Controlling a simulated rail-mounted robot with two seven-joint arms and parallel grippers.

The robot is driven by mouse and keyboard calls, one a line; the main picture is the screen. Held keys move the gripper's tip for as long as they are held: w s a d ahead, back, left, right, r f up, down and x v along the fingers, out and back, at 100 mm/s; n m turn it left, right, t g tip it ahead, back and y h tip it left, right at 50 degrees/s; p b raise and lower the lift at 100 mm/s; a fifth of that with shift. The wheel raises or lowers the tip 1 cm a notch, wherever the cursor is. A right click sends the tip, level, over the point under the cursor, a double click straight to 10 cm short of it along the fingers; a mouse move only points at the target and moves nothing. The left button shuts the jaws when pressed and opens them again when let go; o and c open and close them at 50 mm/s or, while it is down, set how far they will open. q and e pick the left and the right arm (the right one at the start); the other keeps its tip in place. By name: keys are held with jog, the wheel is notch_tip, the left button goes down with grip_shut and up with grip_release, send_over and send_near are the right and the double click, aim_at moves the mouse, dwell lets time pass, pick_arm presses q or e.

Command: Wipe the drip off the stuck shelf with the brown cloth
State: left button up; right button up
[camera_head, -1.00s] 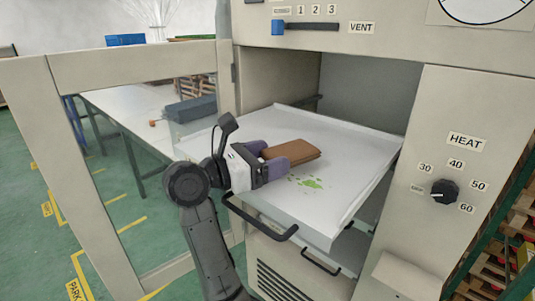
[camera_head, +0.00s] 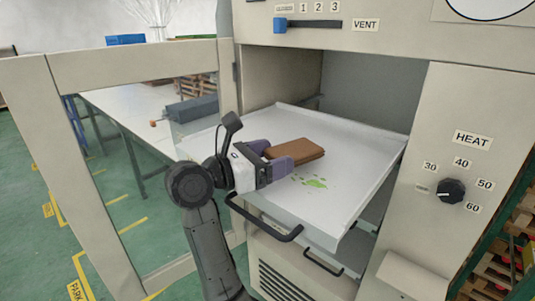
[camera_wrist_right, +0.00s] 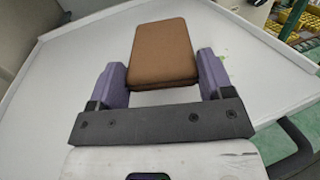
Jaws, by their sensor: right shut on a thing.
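The white pulled-out shelf (camera_head: 352,165) sticks out of the cabinet. A green drip (camera_head: 316,183) with small splashes lies on it, near its front edge. My right gripper (camera_head: 272,157) is over the shelf, shut on the brown cloth (camera_head: 298,150), a folded pad. The cloth is up and left of the drip in the head view; whether it touches the shelf cannot be told. My left gripper is not in view.
The cabinet's open door frame (camera_head: 62,160) stands at the left. A black handle (camera_head: 265,222) runs along the shelf's front. The cabinet's right panel with the heat knob (camera_head: 451,191) borders the shelf. A work table (camera_head: 125,112) stands behind the door.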

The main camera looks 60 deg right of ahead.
jog(key=shift+s+f, duration=0.35)
jog(key=shift+f, duration=0.1)
jog(key=shift+s, duration=0.3)
jog(key=shift+s+a, duration=0.1)
jog(key=shift+s, duration=0.55)
jog(key=shift+s+a+r+b, duration=0.1)
jog(key=shift+s+a+b, duration=0.1)
jog(key=shift+s, duration=1.1)
jog(key=shift+s+a+r+b, duration=0.1)
jog(key=shift+s+a, duration=0.1)
jog(key=shift+s, duration=1.05)
jog(key=shift+s+a, duration=0.15)
jog(key=shift+s, duration=0.8)
